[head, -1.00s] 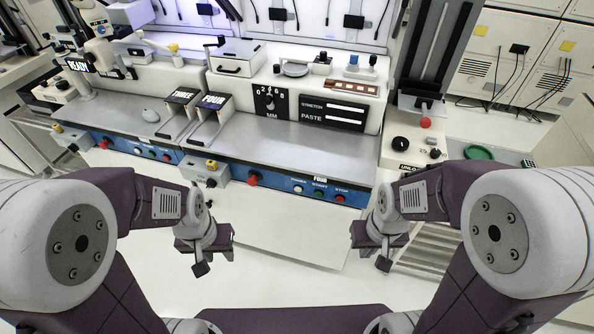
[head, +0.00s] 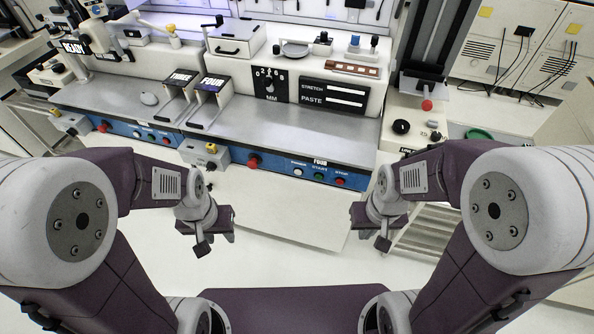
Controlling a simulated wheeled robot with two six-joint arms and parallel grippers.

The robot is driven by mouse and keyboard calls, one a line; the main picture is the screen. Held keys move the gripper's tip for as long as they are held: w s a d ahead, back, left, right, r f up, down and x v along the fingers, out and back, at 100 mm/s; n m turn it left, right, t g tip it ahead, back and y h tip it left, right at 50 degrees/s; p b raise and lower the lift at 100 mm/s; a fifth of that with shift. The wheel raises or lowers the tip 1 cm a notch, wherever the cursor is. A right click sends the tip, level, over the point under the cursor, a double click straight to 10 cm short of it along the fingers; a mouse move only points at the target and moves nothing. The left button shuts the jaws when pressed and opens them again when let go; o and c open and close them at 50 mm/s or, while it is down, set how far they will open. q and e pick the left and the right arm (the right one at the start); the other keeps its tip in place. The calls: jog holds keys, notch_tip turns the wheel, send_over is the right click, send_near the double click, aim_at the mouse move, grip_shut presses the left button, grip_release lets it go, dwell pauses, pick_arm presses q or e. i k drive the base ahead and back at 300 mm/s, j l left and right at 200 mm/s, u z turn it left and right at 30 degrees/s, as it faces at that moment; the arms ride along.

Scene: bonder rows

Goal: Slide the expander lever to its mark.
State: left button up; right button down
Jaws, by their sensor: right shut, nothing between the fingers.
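The red knob (head: 427,105) sits at the foot of a tall dark slotted column (head: 436,45) at the upper right of the head view. It may be the expander lever, but I cannot tell for sure. My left gripper (head: 216,240) hangs over the floor in front of the bench, apart from everything; its finger opening is not clear. My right gripper (head: 372,236) is shut and empty, also over the floor, below and left of the column. Neither gripper touches the bench or the knob.
A long bench (head: 290,138) with a blue front strip of buttons crosses the middle. A dial panel (head: 271,84) and the STRETCH/PASTE panel (head: 333,96) stand behind its top. A green round item (head: 479,134) lies at the right. The floor (head: 275,262) before the bench is clear.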

aim_at(267, 83)
jog(key=i+j+u, duration=0.25)
jog(key=i, duration=0.15)
jog(key=i+u, duration=0.3)
jog(key=i, duration=0.15)
